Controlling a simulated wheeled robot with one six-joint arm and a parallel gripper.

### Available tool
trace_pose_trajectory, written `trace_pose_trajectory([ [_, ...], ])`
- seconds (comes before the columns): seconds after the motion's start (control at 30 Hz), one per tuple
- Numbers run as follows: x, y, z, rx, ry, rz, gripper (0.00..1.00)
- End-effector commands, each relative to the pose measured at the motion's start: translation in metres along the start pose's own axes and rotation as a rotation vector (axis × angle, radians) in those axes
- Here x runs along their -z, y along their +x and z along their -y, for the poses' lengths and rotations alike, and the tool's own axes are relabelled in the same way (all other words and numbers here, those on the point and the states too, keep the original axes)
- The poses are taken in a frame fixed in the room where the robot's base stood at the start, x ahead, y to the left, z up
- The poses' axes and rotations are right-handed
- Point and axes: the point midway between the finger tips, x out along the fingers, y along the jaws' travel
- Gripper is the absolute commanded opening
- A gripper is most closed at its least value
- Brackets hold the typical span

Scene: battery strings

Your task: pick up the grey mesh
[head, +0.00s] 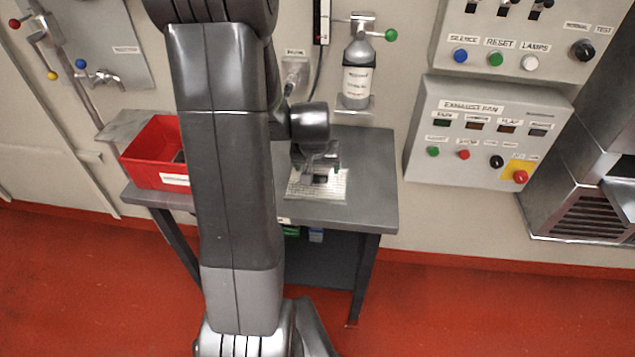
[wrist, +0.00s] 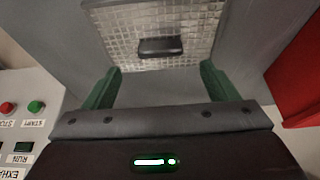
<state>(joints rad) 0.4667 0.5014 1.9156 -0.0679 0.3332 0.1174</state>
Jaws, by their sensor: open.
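The grey mesh (wrist: 113,38) is a flat square sheet with a grid pattern and a dark grip block (wrist: 160,47) at its middle. It lies on the grey table, and in the head view the mesh (head: 305,189) shows below my gripper (head: 318,172). My gripper also shows in the wrist view (wrist: 158,88), its two green fingers spread apart with nothing between them. The dark block lies just beyond the fingertips, roughly centred between them. My arm and gripper hide part of the mesh in the head view.
A red bin (head: 150,150) stands on the table's left end. A grey bottle (head: 357,80) hangs on the wall behind. The exhaust fan panel (head: 480,140) is on the wall to the right. The table's right end (head: 372,190) is clear.

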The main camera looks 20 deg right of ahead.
Motion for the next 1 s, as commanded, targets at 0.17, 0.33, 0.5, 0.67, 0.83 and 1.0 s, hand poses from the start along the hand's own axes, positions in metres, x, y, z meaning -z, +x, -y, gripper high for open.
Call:
trace_pose_trajectory([
  [0.17, -0.002, 0.01, 0.0, 0.0, 0.001, 0.003, 0.8],
  [0.33, -0.004, 0.029, 0.001, 0.0, -0.001, 0.005, 0.8],
  [0.5, -0.004, 0.045, 0.001, 0.001, 0.001, 0.002, 0.8],
  [0.67, -0.004, 0.051, 0.001, 0.001, 0.0, 0.001, 0.8],
  [0.83, -0.004, 0.052, 0.001, 0.002, 0.0, 0.0, 0.8],
  [1.0, -0.004, 0.052, 0.001, 0.002, 0.0, 0.0, 0.56],
])
